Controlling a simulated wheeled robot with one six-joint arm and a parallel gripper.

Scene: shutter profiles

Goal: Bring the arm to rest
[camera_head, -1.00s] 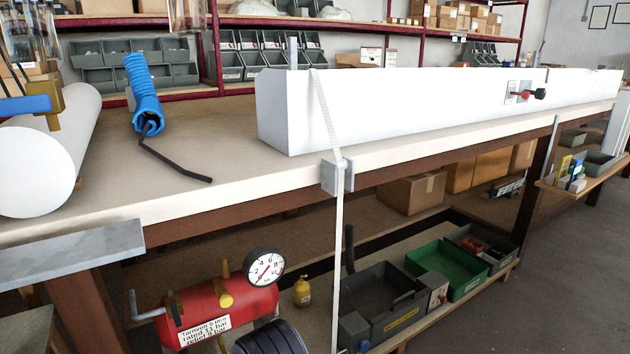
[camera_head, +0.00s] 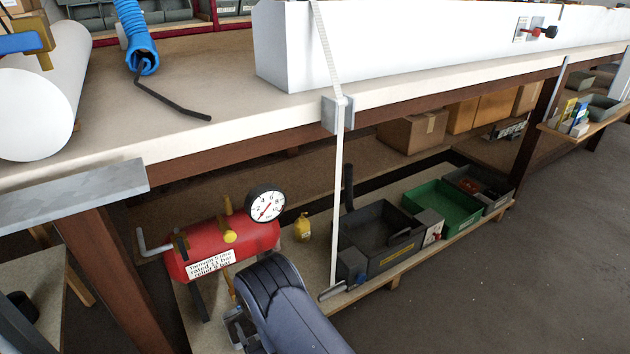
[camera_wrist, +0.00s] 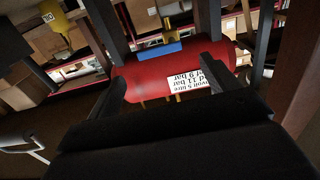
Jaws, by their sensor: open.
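My arm reaches up into the bottom of the head view, with its dark rounded link in front of the lower shelf. The wrist end (camera_head: 238,325) shows partly there, below the red tank; its fingers are hard to make out. In the wrist view, my gripper (camera_wrist: 167,78) is open, with dark fingers apart at left and right and nothing held between them. The red tank (camera_head: 205,240) with its gauge lies beyond the fingers; it also shows in the wrist view (camera_wrist: 150,78), its label upside down.
The workbench (camera_head: 210,70) edge and a leg (camera_head: 125,270) stand close to the arm. A white strap (camera_head: 338,190) hangs from the bench to the right. A grey bin (camera_head: 385,240), a green bin (camera_head: 440,205) and a yellow bottle (camera_head: 302,227) are on the lower shelf. Open floor (camera_head: 520,290) lies right.

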